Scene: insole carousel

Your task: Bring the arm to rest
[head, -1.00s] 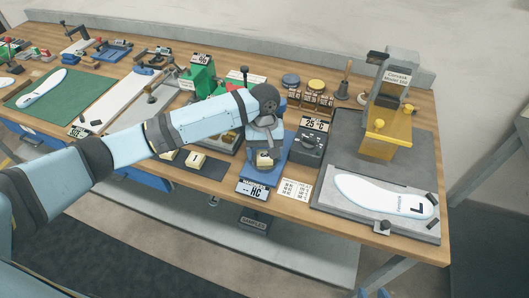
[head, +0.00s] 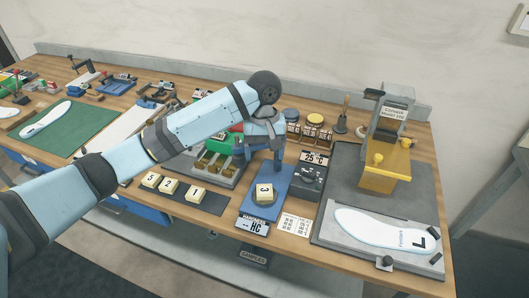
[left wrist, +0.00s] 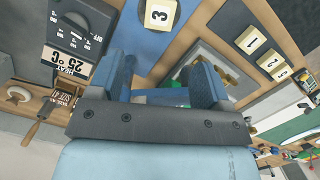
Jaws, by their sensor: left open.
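My left arm reaches in from the left, and its gripper (head: 264,160) is open and empty above the blue hardness pad (head: 250,208). A cream block marked 3 (head: 264,193) sits on that pad, apart from the fingers and a little nearer the front edge. In the left wrist view the two blue fingers (left wrist: 163,78) stand wide apart with nothing between them, and the block marked 3 (left wrist: 160,14) lies beyond them. My right gripper is not in view.
Cream blocks marked 5, 2 and 1 (head: 195,192) lie on a dark strip (head: 212,202) left of the pad. A dark heat control box (head: 308,178) stands close on its right. A yellow press (head: 382,165) and a white insole (head: 380,229) are farther right.

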